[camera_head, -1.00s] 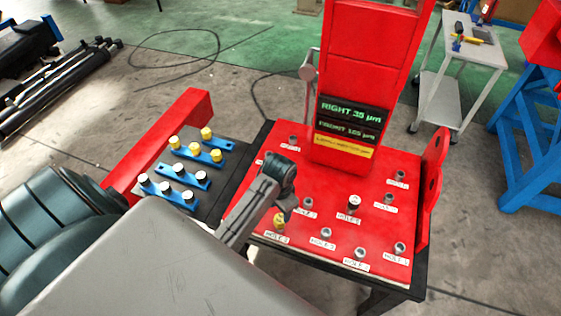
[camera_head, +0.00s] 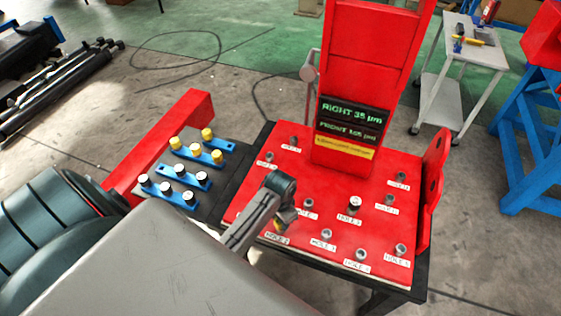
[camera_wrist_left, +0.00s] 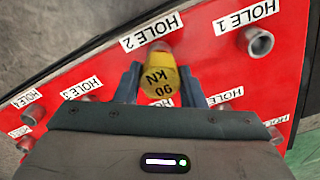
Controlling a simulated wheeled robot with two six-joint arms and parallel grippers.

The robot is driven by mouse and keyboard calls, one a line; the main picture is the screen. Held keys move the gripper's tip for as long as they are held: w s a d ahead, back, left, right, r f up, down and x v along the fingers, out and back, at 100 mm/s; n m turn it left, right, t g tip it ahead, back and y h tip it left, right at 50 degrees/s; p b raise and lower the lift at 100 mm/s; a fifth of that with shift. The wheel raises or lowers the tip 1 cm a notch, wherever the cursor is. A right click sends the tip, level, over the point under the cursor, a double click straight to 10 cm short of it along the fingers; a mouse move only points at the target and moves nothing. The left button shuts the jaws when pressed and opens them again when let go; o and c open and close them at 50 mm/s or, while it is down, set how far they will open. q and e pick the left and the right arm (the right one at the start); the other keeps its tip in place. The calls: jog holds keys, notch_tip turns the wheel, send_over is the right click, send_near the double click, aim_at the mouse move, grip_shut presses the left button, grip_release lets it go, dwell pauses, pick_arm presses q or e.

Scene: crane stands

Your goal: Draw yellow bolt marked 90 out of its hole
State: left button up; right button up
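The yellow bolt marked 90 kN (camera_wrist_left: 160,82) stands at the hole labelled HOLE 2 in the left wrist view, its lettering upside down. My left gripper (camera_wrist_left: 160,88) has a finger on either side of the bolt head, with what look like narrow gaps; firm contact is not visible. In the head view my left gripper (camera_head: 284,212) is low over the near left part of the red plate (camera_head: 320,190) and mostly hides the bolt. The HOLE 2 label (camera_head: 277,239) shows just below it. My right gripper is not in view.
Metal bushings with hole labels dot the plate; one (camera_head: 354,203) looks filled. Blue racks (camera_head: 183,178) with yellow-topped and white-topped bolts stand left. A red upright with display panels (camera_head: 350,125) rises behind, and a red lug (camera_head: 433,185) stands at the right edge.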

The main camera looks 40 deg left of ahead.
pick_arm(q)
jog(key=shift+c, duration=1.4)
jog(key=shift+r, duration=2.9)
jog(key=shift+w, duration=0.1)
